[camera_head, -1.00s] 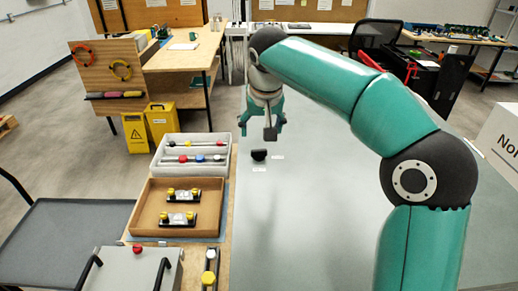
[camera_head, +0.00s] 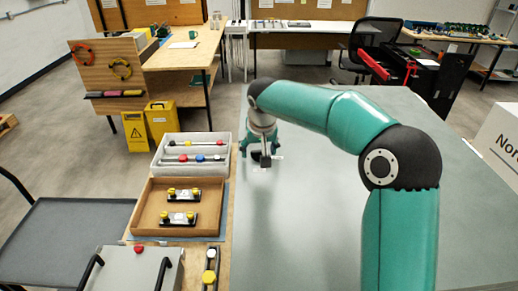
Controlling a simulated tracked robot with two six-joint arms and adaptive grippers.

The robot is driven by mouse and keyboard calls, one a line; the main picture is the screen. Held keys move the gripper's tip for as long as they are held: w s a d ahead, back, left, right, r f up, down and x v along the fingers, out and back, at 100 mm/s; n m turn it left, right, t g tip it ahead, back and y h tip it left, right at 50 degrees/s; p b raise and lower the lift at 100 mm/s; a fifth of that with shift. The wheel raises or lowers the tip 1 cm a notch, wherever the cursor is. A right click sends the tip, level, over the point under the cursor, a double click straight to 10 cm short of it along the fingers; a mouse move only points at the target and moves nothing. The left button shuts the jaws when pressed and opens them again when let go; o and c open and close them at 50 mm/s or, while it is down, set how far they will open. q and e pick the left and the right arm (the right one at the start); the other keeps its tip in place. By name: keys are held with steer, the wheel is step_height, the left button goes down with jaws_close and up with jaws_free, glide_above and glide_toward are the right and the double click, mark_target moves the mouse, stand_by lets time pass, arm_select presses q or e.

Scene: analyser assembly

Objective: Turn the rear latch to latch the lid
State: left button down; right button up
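A small black knob-like latch (camera_head: 256,156) stands on a large light grey surface (camera_head: 320,220), near that surface's left edge. Small pale label marks lie beside it, one showing just right of my gripper. My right gripper (camera_head: 259,151) points down at the latch, with its green fingers and a grey finger pad close around or beside it. The gripper partly hides the latch, and I cannot tell whether the fingers touch it or grip it. I cannot make out the lid's edges or the latch's exact angle. My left gripper is not in view.
Left of the grey surface are a pale tray (camera_head: 163,169) with coloured knobs on rails, a wooden tray (camera_head: 144,219) with two yellow-knobbed parts, and a grey box (camera_head: 122,270) with black handles. The grey surface right of my gripper is clear.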

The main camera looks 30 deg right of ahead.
steer(key=c, duration=1)
steer(key=shift+o, duration=0.2)
steer(key=shift+m+b, duration=0.3)
steer(key=shift+m+h, duration=0.3)
steer(key=shift+m, duration=0.2)
steer(key=o, duration=1.2)
steer(key=shift+c, duration=0.2)
steer(key=shift+r, duration=0.1)
steer(key=v, duration=1.1)
steer(key=shift+r, duration=0.4)
steer(key=shift+a, duration=0.15)
